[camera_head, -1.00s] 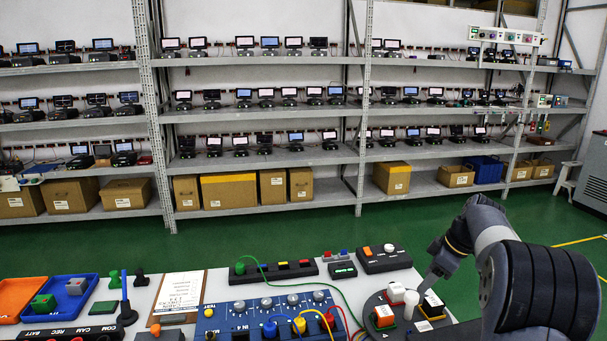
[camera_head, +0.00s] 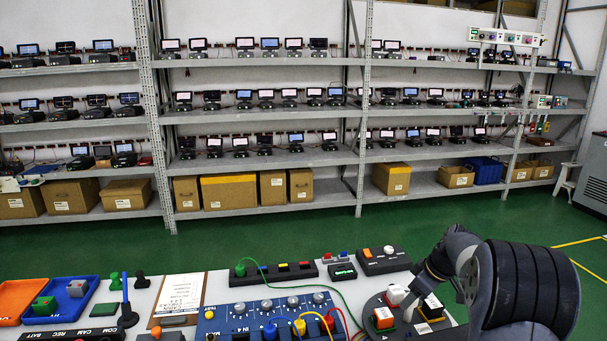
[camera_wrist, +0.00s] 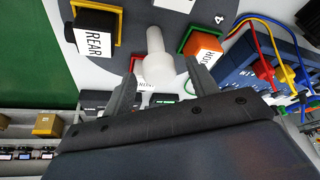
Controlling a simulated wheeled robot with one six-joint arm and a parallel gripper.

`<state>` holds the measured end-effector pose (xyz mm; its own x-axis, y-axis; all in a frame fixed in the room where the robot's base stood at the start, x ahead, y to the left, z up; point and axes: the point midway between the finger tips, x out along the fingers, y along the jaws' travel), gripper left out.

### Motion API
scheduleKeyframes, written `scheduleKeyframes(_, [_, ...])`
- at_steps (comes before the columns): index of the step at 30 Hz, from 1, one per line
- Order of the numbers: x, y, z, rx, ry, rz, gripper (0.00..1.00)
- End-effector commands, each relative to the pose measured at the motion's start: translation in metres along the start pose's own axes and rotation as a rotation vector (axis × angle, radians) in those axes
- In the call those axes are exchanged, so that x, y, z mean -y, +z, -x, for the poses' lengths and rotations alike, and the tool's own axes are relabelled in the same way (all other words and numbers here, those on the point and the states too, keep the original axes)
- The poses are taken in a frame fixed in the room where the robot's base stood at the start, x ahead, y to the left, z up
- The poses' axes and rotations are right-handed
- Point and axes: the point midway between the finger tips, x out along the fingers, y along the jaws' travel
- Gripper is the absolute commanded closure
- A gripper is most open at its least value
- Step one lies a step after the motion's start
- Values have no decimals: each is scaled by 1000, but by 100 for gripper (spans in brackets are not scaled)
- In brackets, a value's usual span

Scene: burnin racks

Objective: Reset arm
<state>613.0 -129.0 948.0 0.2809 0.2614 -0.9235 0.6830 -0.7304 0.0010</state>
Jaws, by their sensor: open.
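My gripper (camera_wrist: 162,88) is open in the wrist view, with its two fingers apart on either side of a white peg-like piece (camera_wrist: 156,58). I cannot tell whether a finger touches it. The piece stands on a dark round plate (camera_head: 377,305), and my gripper (camera_head: 407,309) is above that plate in the head view. A black block labelled REAR (camera_wrist: 95,33) sits in a yellow holder on the plate. An orange block (camera_wrist: 205,45) sits in a green holder on the plate's other side.
A blue test box (camera_head: 262,318) with knobs and coloured leads stands left of the plate. A clipboard (camera_head: 180,297), an orange tray (camera_head: 20,298) and a blue tray (camera_head: 68,296) lie further left. Shelves of small screens (camera_head: 260,96) stand behind, across a green floor.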

Motion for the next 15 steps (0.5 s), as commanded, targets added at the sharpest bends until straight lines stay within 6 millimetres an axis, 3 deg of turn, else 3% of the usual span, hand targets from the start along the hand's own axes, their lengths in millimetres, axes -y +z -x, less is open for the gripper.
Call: scheduleKeyframes(15, [3,-2,3,2,151,-367,44])
